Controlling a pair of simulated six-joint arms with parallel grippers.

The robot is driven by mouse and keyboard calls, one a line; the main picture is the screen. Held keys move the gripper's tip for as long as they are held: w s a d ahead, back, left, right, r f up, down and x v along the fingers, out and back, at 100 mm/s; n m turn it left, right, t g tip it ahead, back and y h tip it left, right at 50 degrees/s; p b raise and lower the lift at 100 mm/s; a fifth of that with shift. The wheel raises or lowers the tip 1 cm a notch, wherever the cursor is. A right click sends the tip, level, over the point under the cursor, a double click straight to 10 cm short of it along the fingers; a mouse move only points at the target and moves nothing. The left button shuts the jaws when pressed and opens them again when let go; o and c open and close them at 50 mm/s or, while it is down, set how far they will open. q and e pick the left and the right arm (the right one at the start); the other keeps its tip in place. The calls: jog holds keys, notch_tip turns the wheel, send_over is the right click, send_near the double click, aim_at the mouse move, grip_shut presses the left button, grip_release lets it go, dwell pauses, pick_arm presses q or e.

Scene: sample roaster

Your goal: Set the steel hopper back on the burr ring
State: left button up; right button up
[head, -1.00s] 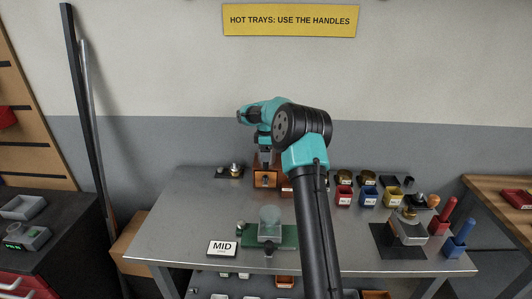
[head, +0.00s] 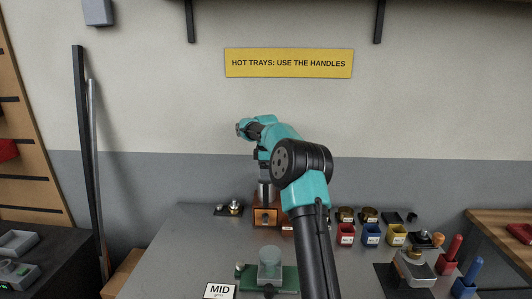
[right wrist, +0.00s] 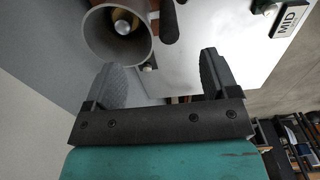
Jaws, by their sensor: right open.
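The steel hopper shows in the right wrist view (right wrist: 88,42) as a grey, wide-mouthed funnel, with something brown and a shiny round cap inside its mouth. In the head view a grey cylinder, which looks like the hopper (head: 265,190), stands over the wooden mill box (head: 266,215). I cannot tell whether it is seated, and I cannot make out the burr ring. My right gripper (right wrist: 160,72) is open and empty, its fingers apart, with the hopper's mouth beyond the left finger. In the head view its fingers are not clear. My left gripper is out of view.
A dark handle (right wrist: 168,22) sticks out beside the hopper. Small labelled bins (head: 371,235) stand right of my arm. The wall is close behind the mill.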

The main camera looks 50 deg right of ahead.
notch_tip(320, 180, up, 8)
jog(key=shift+a, duration=0.1)
dwell(1.0)
